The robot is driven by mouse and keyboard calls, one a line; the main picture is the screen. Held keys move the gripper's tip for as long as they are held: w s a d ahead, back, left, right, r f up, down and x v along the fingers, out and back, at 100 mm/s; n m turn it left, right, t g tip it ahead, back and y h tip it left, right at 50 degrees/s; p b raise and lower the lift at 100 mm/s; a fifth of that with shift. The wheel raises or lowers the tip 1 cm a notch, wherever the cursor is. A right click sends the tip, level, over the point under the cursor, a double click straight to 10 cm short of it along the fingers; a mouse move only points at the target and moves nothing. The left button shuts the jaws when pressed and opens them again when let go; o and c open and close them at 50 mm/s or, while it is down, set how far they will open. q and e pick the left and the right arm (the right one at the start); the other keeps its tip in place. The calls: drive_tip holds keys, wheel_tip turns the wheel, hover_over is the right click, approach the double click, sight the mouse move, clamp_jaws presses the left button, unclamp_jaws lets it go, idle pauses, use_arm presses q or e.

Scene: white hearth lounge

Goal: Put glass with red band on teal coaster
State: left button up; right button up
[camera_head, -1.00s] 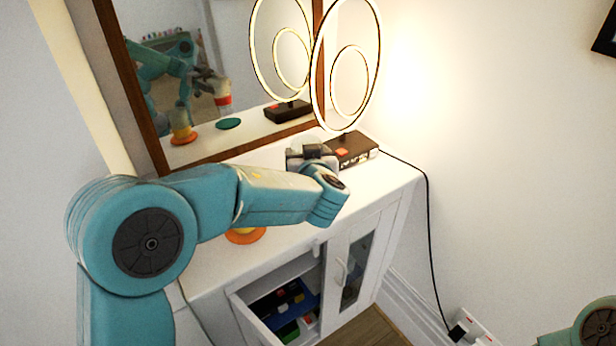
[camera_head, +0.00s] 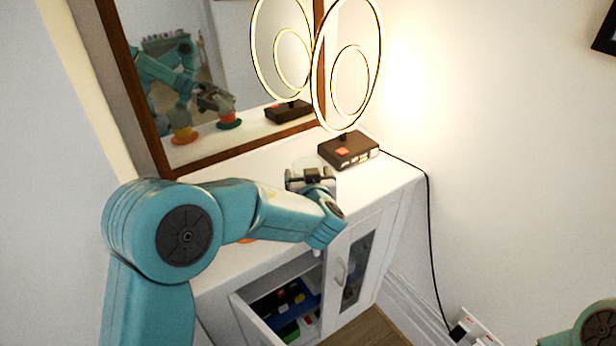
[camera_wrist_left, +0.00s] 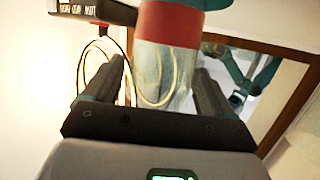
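The clear glass with a red band (camera_wrist_left: 166,62) stands between the fingers of my left gripper (camera_wrist_left: 158,75) in the left wrist view. A narrow gap shows beside one finger, so the fingers look open around it. In the head view the left gripper (camera_head: 311,178) is over the cabinet top and the glass shows faintly behind it. The teal coaster is hidden there directly; in the mirror its reflection (camera_head: 231,125) lies under the reflected glass, which looks upright on it. A teal edge (camera_wrist_left: 214,18) shows beside the glass in the wrist view. My right gripper is out of view.
A ring lamp with a dark base (camera_head: 348,150) stands behind the gripper, near the mirror (camera_head: 215,60). An orange coaster (camera_head: 246,240) is mostly hidden by my left arm. The white cabinet (camera_head: 385,190) has an open drawer (camera_head: 290,305) in front, holding coloured items.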

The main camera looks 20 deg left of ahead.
use_arm(q)
drive_tip(key=shift+o, duration=0.6)
drive_tip(key=shift+r, duration=0.1)
drive_tip(key=b+v, duration=0.2)
drive_tip(key=v, duration=1)
drive_tip(key=shift+s, duration=0.15)
